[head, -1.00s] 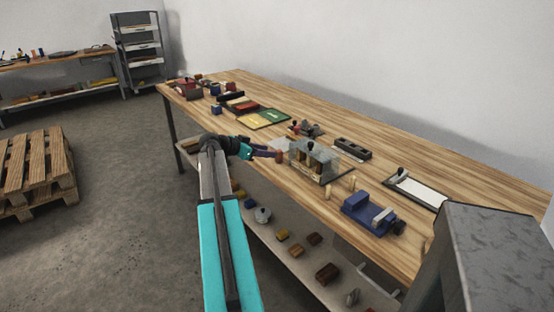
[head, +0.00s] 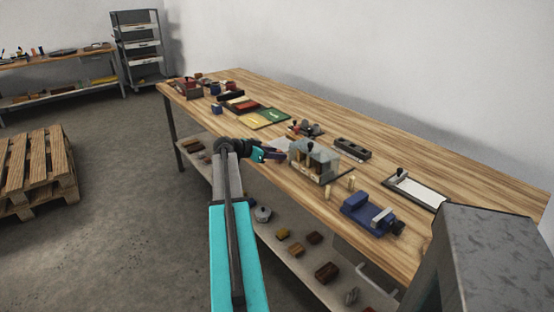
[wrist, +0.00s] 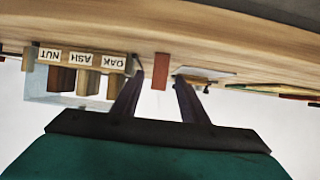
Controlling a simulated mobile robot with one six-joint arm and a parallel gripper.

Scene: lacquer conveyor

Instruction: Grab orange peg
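An orange-red peg (wrist: 161,71) stands upright on the wooden table in the wrist view, which is upside down. It shows in the gap between the two fingertips of my gripper (wrist: 158,76). The fingers are apart; I see no contact with the peg, and its exact depth is hard to judge. In the head view my gripper (head: 279,155) is low over the table's near edge, just left of a grey rack. The peg is not clearly made out there.
The grey rack (head: 321,153) holds wooden blocks; the wrist view shows its labels NUT, ASH and OAK. Pale pegs (head: 327,193) stand in front of it. A blue vise (head: 366,212) is to the right. Green and yellow boards (head: 270,118) lie behind my gripper.

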